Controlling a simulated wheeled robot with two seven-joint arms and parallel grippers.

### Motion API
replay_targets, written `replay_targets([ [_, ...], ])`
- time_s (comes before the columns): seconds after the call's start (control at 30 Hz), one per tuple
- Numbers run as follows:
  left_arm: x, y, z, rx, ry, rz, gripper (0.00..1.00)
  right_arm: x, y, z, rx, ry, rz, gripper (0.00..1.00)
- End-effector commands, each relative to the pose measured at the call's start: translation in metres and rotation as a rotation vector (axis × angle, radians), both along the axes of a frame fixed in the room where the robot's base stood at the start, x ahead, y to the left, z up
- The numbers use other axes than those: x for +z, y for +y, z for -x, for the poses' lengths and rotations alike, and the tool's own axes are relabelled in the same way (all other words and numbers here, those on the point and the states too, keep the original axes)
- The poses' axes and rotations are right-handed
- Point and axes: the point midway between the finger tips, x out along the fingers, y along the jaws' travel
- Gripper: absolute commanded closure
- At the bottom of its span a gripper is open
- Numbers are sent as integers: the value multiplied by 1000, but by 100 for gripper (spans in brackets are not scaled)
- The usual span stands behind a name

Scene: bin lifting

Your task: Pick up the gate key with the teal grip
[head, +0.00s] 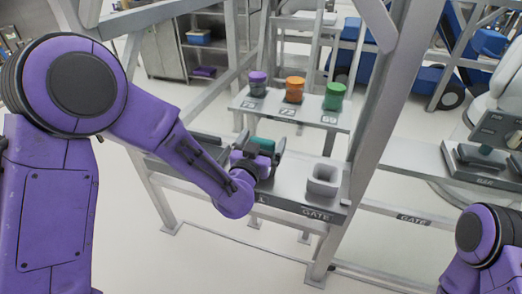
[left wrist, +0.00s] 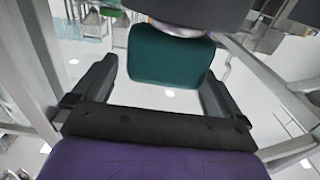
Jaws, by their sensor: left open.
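The gate key's teal grip (head: 263,144) shows at the far side of my left gripper (head: 264,149), above the grey shelf. In the left wrist view the teal grip (left wrist: 170,54) is a broad rounded block between the two dark fingers, with a gap visible on each side. My left gripper (left wrist: 158,84) is open. The rest of the key is hidden in the head view. My right arm shows at the lower right of the head view, but its gripper is out of the picture.
A grey square holder (head: 323,180) stands on the shelf (head: 300,206) marked GATE, right of my left gripper. Purple (head: 257,84), orange (head: 294,90) and green (head: 334,96) knobbed pieces stand on a raised shelf behind. A slanted metal post (head: 372,130) rises at the right.

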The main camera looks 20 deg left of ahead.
Motion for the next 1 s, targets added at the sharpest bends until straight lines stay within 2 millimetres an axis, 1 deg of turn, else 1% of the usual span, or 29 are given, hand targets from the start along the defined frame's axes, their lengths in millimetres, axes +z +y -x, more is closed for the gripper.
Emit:
replay_targets([
  [0.03,3,1,-9,3,2,1,0,8,0,0,0,0,0,57],
  [0.13,2,1,-21,3,1,0,0,10,0,0,0,0,0,57],
  [0.2,0,2,-24,3,2,-1,0,10,0,0,0,0,0,57],
  [0.37,0,2,-24,3,2,-1,0,9,0,0,0,0,0,57],
  [0.4,0,2,-24,3,2,-1,6,9,0,0,0,0,0,57],
  [0.47,0,2,-24,4,2,-1,26,9,0,0,0,0,0,57],
  [0.5,0,2,-24,4,2,-1,39,9,0,0,0,0,0,57],
  [0.57,0,2,-24,4,2,-1,59,9,0,0,0,0,0,57],
  [0.6,0,2,-24,4,2,-1,72,9,0,0,0,0,0,57],
  [0.63,0,2,-24,5,0,0,73,9,0,0,0,0,0,57],
  [0.87,2,3,-24,5,0,0,74,9,0,0,0,0,0,57],
  [1.0,15,3,-24,5,-3,0,74,9,0,0,0,0,0,57],
])
